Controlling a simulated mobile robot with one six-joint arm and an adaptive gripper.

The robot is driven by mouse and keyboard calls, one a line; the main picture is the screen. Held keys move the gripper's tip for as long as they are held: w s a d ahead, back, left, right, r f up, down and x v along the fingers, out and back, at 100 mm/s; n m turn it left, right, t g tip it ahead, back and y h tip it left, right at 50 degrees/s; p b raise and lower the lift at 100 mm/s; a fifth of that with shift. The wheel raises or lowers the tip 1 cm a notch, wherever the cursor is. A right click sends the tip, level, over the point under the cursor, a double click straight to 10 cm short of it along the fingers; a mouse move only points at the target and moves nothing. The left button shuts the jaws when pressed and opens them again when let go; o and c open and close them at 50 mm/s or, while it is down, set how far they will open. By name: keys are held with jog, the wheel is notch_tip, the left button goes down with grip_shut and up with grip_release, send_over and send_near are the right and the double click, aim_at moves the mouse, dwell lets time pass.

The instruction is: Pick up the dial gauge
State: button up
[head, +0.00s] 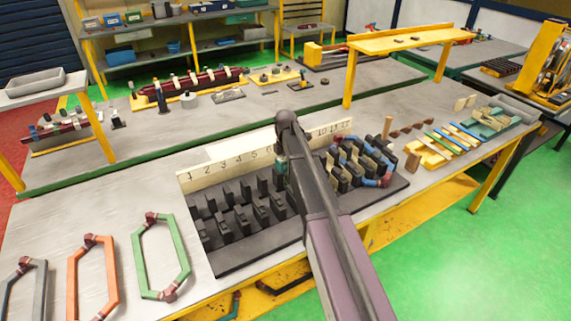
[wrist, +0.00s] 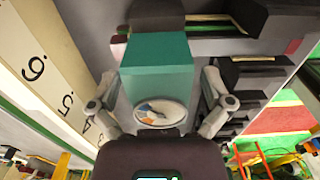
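The dial gauge, a teal block with a round white face (wrist: 160,112), sits between the two fingers of my gripper (wrist: 160,88) in the wrist view. Its face is turned toward the gripper's palm. The fingers stand on either side of the teal body; whether both press on it cannot be told. In the head view the gauge shows as a small teal piece (head: 281,166) under my gripper (head: 284,148), near the numbered strip and the dark slotted block. My arm hides much of it there.
The dark slotted stator block (head: 238,225) lies below, with the cream numbered strip (head: 225,168) behind it. Green (head: 162,255), orange (head: 92,277) and dark (head: 25,290) coils lie at left. Blue coil ends and wooden pieces (head: 387,127) stand to the right.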

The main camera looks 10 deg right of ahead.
jog(key=c, duration=1.1)
jog(key=shift+r, duration=0.1)
notch_tip(320, 180, up, 3)
jog(key=p, duration=0.3)
jog(key=s, duration=0.5)
jog(key=s+r+p, duration=0.1)
jog(key=s, duration=0.4)
jog(key=s+d+p, duration=0.1)
jog(key=s, duration=0.5)
jog(key=shift+r, duration=0.4)
jog(key=shift+r+p, duration=2.5)
